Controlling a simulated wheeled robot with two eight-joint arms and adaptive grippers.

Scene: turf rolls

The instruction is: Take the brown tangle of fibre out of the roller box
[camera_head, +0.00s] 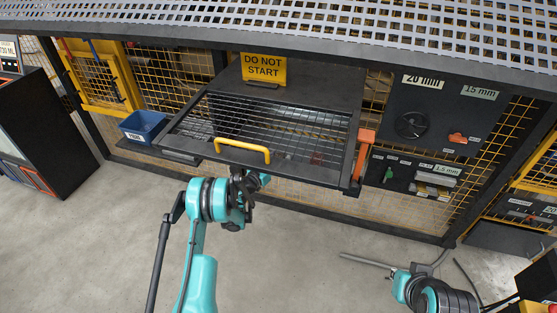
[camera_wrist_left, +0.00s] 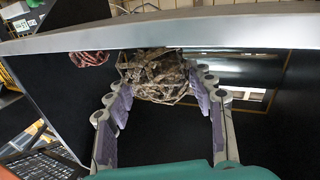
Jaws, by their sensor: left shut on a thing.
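The roller box (camera_head: 345,150) has a barred guard on top and a yellow handle (camera_head: 242,150) at its front. My left gripper (camera_head: 245,182) is at the box's front edge, below the handle, with its fingers mostly hidden in the head view. In the left wrist view, the left gripper (camera_wrist_left: 163,100) has its fingers on both sides of the brown tangle of fibre (camera_wrist_left: 155,68) and is shut on it. The tangle lies close under a pale horizontal edge (camera_wrist_left: 200,22). I cannot make out the tangle in the head view. Part of my right arm shows lower right; its fingertips do not.
A small reddish clump (camera_wrist_left: 88,58) lies left of the tangle. A yellow "DO NOT START" sign (camera_head: 264,68) stands behind the box. A blue bin (camera_head: 143,125) is left of it, and an orange latch (camera_head: 364,148) is at its right side. The floor in front is mostly clear.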

